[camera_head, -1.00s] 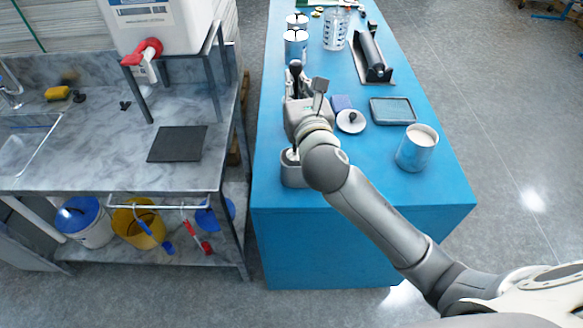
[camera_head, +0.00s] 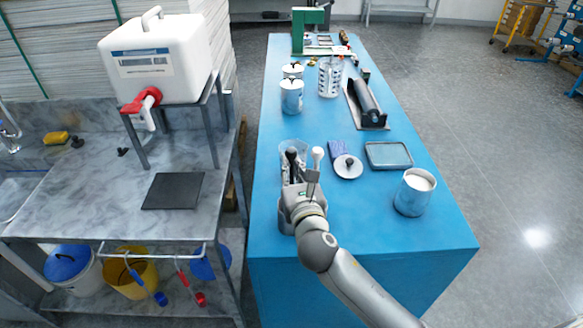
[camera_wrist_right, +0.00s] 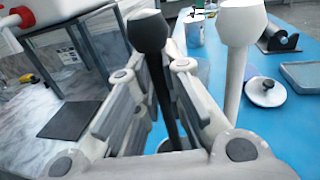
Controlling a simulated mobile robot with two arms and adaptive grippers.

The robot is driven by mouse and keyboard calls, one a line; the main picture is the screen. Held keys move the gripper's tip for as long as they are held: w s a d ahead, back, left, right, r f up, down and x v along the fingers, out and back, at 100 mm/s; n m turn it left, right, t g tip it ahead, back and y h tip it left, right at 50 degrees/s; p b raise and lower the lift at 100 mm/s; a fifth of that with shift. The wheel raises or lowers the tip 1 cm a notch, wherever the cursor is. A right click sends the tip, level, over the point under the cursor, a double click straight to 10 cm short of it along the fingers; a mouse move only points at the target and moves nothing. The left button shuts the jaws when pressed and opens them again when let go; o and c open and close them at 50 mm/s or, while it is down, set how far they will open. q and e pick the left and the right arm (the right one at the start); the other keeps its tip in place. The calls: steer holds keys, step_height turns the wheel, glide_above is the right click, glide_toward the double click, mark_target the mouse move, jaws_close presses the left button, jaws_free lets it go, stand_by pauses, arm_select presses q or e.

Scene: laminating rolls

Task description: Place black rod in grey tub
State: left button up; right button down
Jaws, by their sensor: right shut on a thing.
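My right gripper (camera_head: 293,170) is shut on the black rod (camera_head: 291,155), which is upright with its rounded black head above the fingers. In the right wrist view the rod (camera_wrist_right: 163,75) runs down between the two fingers. A clear container (camera_head: 296,147) stands right at the gripper; whether the rod's lower end is inside it I cannot tell. A white rod (camera_head: 317,155) stands upright just right of the gripper, its lower part hidden; it also shows in the wrist view (camera_wrist_right: 235,60). The grey tub (camera_head: 286,222) is mostly hidden behind my wrist. My left gripper is not in view.
On the blue table (camera_head: 365,235) stand a metal cup (camera_head: 413,195), a small tray (camera_head: 388,155), a round lid (camera_head: 347,167), white cans (camera_head: 291,97) and a roller (camera_head: 366,100). The marble counter (camera_head: 95,185) is at left. The table's front right is clear.

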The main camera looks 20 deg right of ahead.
steer(key=c, duration=1.5)
jaws_free()
steer(key=shift+f, duration=0.15)
steer(key=shift+c, duration=0.2)
steer(key=s+a+b, duration=0.1)
steer(key=s+b, duration=0.1)
steer(key=s, duration=1)
steer(key=shift+r, duration=0.25)
